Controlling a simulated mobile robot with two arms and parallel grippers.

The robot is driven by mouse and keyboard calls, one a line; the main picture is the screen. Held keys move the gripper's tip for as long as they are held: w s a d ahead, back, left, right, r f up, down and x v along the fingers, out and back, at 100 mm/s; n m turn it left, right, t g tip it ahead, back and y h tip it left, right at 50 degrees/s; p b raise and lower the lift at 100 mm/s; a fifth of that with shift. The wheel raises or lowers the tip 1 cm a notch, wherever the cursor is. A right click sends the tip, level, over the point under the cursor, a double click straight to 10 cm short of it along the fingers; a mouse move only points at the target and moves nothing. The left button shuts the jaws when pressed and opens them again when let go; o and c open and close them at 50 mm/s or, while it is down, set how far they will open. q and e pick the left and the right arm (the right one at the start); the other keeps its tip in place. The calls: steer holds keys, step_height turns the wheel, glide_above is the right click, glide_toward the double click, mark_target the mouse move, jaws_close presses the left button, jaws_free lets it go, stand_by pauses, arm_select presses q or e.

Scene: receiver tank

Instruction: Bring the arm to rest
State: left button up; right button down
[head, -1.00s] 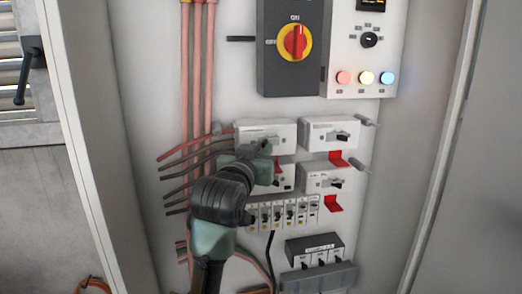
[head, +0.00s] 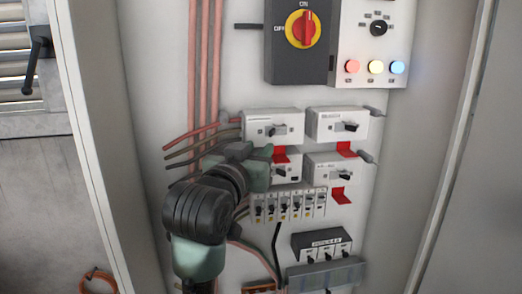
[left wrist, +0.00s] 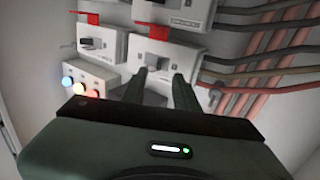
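My left arm comes up from the bottom of the head view. Its gripper (head: 262,168) is in front of the left part of the lower-left switch unit (head: 290,172) and partly hides it. In the left wrist view the two fingers (left wrist: 160,78) stand apart, with grey cabinet parts visible between and beyond them; no held object shows. Whether the fingertips touch the panel I cannot tell. My right gripper is in neither view.
An open cabinet holds a red and yellow rotary switch (head: 303,29), an upper-left switch unit (head: 273,127), an upper-right one (head: 337,124), a lower-right one (head: 331,167) and a breaker row (head: 290,205). Cables (head: 203,75) run beside the arm. The cabinet's left wall (head: 95,130) is close by.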

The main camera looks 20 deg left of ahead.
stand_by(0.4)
arm_select(q)
steer(key=s+d+f+m+g+h, duration=0.1)
steer(key=s+f+g, duration=0.2)
steer(key=f, duration=1)
steer(key=s+f+m+g, duration=0.1)
steer(key=s+f+g, duration=0.2)
steer(key=f, duration=1.1)
steer(key=s+d+f+m+g, duration=0.15)
steer(key=s+f+g, duration=0.65)
steer(key=s+f, duration=1.55)
step_height(320, 180, down, 26)
steer(key=s+r+g+b, duration=0.1)
steer(key=s+g+b, duration=0.1)
steer(key=s+b, duration=0.1)
steer(key=s+a+f+g+b, duration=0.1)
steer(key=s+a+f+b, duration=0.1)
steer(key=s+f, duration=1.5)
step_height(320, 180, down, 4)
steer(key=shift+a+r+h, duration=0.1)
steer(key=shift+a+h, duration=0.1)
steer(key=shift+h, duration=0.1)
